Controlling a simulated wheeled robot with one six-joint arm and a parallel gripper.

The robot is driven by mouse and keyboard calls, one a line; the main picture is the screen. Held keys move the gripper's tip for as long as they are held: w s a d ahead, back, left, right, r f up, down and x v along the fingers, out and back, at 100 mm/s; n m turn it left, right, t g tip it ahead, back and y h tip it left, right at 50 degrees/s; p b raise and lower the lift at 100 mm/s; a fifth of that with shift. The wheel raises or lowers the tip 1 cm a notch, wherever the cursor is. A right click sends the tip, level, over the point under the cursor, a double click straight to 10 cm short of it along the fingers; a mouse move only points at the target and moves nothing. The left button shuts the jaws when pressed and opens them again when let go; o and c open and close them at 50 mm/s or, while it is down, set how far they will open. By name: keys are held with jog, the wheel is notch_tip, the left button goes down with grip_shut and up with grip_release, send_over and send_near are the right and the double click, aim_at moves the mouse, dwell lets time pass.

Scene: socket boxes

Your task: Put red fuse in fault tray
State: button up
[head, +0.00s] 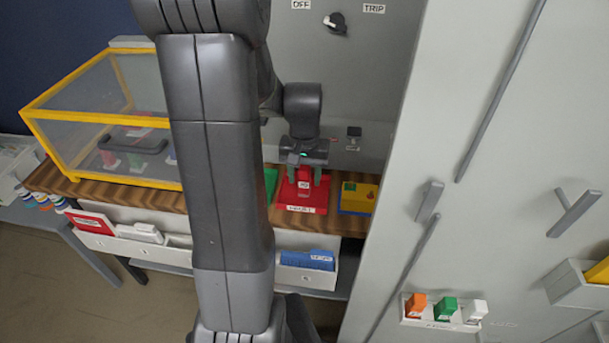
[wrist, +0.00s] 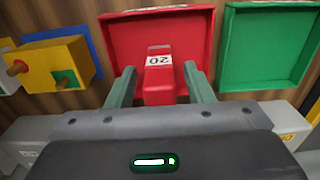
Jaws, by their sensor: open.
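The red fuse (wrist: 158,88) is a red block with a white label reading 20. It is at the red tray (wrist: 120,35), near its front edge in the wrist view; I cannot tell whether it touches the tray floor. In the head view the fuse (head: 304,184) shows above the tray's white label (head: 301,209), which is too small to read surely. My gripper (wrist: 160,72) is open, with one green finger on each side of the fuse; small gaps seem to show. The gripper (head: 304,172) points down at the tray in the head view.
A green tray (wrist: 265,85) and a yellow socket block (head: 356,199) flank the red tray. A yellow-framed clear case (head: 100,180) stands left. A grey panel (head: 400,200) rises close on the right, with a rack of coloured fuses (head: 442,325). White bins (head: 130,247) hang in front.

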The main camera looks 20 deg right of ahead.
notch_tip(320, 180, up, 12)
jog(key=shift+f+p, duration=0.15)
jog(key=shift+p, duration=0.2)
dwell(1.5)
